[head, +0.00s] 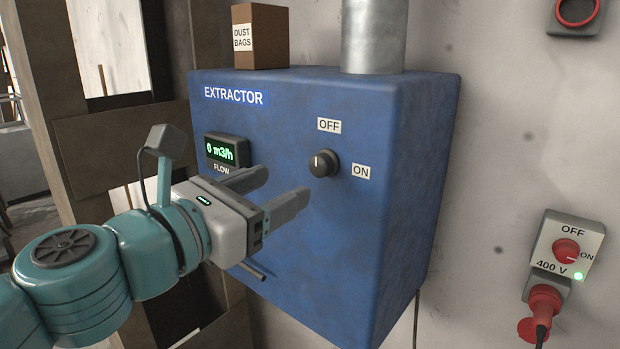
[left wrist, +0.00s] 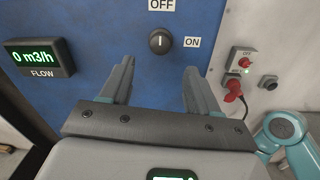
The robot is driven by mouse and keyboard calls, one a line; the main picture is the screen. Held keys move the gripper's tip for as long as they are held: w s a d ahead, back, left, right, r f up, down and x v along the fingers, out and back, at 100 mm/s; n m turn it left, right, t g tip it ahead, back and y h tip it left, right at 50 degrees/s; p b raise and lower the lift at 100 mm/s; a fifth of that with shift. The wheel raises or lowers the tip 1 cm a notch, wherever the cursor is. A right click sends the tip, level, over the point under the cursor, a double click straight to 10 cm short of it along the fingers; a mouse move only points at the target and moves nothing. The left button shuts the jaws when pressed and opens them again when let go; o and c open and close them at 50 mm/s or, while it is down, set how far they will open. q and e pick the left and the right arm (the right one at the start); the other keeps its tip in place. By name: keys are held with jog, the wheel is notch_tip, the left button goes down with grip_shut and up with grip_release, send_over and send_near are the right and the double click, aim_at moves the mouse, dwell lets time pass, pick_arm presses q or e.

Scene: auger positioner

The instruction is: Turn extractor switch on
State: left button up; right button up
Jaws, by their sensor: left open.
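The extractor switch (head: 323,163) is a round black knob on the front of the blue extractor box (head: 290,255). Its white mark points up, toward the OFF label (head: 329,125); the ON label (head: 361,171) is to its right. The knob also shows in the left wrist view (left wrist: 159,41), beyond my fingertips. The flow display (head: 220,149) reads 0 m3/h. My left gripper (head: 287,185) is open and empty, just left of and a little below the knob in the head view, apart from it. My right gripper is not in the head view.
A DUST BAGS box (head: 262,38) and a metal duct (head: 373,36) stand on top of the extractor. At right, a 400 V switch box (head: 567,247) with a red knob, lit green light and red plug (head: 543,305) is on the wall. A wooden frame stands at left.

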aim_at(316, 168)
pick_arm(q)
jog(key=x, duration=0.8)
jog(key=c, duration=1)
